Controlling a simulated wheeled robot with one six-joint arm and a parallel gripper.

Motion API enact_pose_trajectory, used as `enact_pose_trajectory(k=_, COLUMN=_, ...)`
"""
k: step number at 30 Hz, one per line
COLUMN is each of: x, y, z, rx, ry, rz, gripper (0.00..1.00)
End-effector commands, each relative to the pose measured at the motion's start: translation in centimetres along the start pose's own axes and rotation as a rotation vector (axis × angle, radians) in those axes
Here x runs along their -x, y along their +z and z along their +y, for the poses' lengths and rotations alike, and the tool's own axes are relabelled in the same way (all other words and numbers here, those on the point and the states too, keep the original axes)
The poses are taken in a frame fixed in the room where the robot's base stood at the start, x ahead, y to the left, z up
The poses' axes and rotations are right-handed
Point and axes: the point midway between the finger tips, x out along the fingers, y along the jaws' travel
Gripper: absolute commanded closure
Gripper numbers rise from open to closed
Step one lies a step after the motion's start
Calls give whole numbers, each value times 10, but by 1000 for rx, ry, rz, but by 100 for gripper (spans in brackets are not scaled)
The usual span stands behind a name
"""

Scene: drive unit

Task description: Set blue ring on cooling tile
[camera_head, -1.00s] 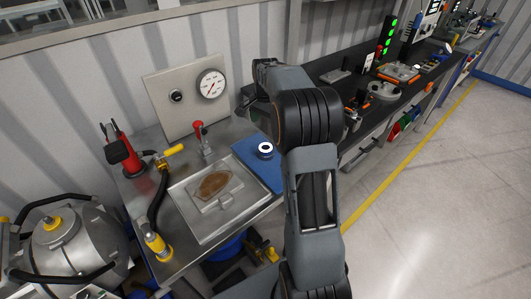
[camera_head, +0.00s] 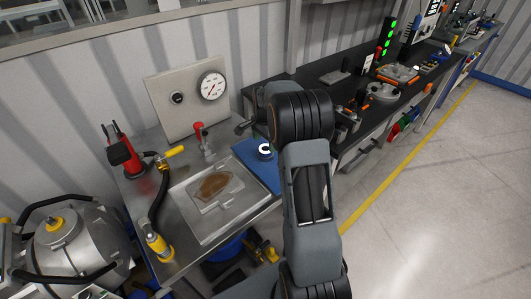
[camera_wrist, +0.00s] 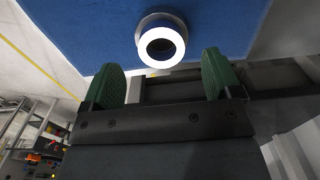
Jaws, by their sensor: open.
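A ring (camera_head: 265,149) with a bright white top and a darker body sits on a flat blue pad (camera_head: 262,178) at the right of the steel bench. In the wrist view the ring (camera_wrist: 160,45) looks white and grey, with a dark hole, on the blue surface (camera_wrist: 85,25). My gripper (camera_wrist: 160,78) is open and empty. Its two green fingertips stand apart, with the ring just beyond them and centred between them. I cannot tell which surface is the cooling tile.
A steel tray (camera_head: 240,208) with a brown-stained plate lies left of the pad. A red-handled clamp (camera_head: 200,140), a gauge panel (camera_head: 190,95) and a yellow-ended hose (camera_head: 158,242) are nearby. A dark workbench (camera_head: 340,95) with tools adjoins at right.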

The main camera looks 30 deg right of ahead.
Motion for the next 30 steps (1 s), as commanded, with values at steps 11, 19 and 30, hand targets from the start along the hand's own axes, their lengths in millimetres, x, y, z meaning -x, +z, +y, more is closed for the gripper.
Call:
enact_pose_trajectory(k=11, x=-41, y=-2, z=-1, rx=0, ry=2, rz=-1, gripper=16)
enact_pose_trajectory(k=19, x=-43, y=-2, z=-1, rx=0, ry=1, rz=0, gripper=16)
enact_pose_trajectory(k=30, x=-43, y=-2, z=-1, rx=0, ry=1, rz=0, gripper=51)
